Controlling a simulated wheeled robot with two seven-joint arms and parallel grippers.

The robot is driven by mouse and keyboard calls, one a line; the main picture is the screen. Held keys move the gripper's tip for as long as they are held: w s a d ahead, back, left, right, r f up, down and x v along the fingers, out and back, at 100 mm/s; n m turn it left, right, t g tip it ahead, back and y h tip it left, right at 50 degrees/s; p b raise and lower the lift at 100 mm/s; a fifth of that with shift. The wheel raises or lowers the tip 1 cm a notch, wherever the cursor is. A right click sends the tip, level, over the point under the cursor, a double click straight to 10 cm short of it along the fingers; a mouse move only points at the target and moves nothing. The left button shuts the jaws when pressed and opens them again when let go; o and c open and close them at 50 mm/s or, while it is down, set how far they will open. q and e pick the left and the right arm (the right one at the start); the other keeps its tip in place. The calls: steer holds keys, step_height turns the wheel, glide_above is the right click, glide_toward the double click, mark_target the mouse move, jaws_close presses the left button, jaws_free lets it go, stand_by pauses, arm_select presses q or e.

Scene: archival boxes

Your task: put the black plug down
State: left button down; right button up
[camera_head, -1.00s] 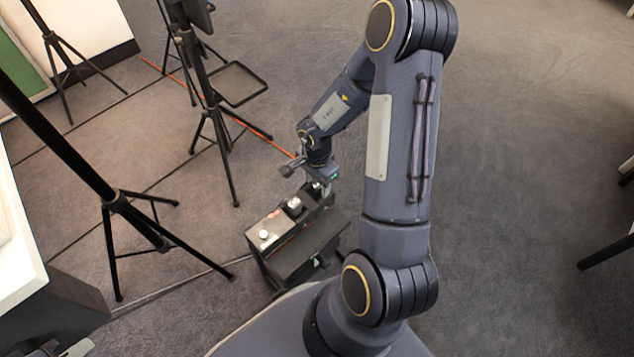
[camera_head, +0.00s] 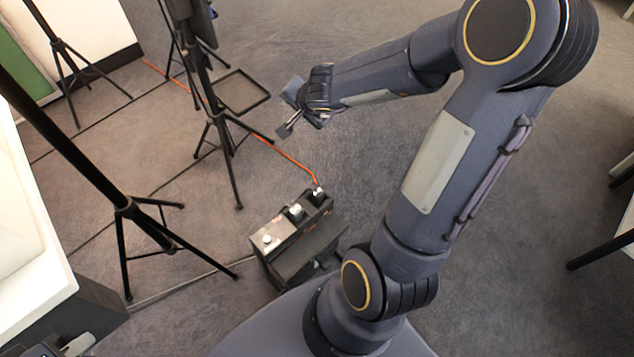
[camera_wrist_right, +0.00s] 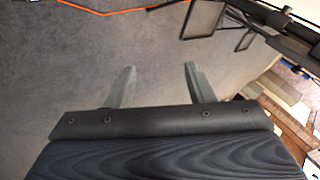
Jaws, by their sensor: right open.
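The orange cable (camera_head: 290,158) ends at the far right end of the black box unit (camera_head: 290,232). A small dark and pale piece (camera_head: 318,191) at that end appears to be the black plug, but it is too small to tell whether it is seated or resting there. My right gripper (camera_head: 286,128) is open and empty, well above and apart from the box. Its two fingers (camera_wrist_right: 157,85) show in the right wrist view with only floor between them. My left gripper (camera_head: 75,346) is partly cut off at the bottom left corner; its jaw state is unclear.
Black tripod stands (camera_head: 125,205) stand at the left. A white table (camera_head: 35,250) is at the left edge. The carpet at right centre is clear.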

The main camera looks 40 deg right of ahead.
steer(key=s+a+r+n+t+y, duration=0.2)
steer(key=s+a+r+n+y, duration=0.15)
steer(key=a+r, duration=0.25)
steer(key=s+a+r+n+t+y, duration=0.1)
steer(key=s+a+r+n+y, duration=0.2)
steer(key=a+r+n, duration=0.3)
steer(key=s+f+n+g+h, duration=0.1)
steer(key=s+f+n+g, duration=0.2)
steer(key=s, duration=1.3)
step_height(320, 180, down, 2)
steer(key=shift+s+a+f+g, duration=0.1)
steer(key=shift+s+a+g, duration=0.1)
steer(key=shift+g, duration=0.9)
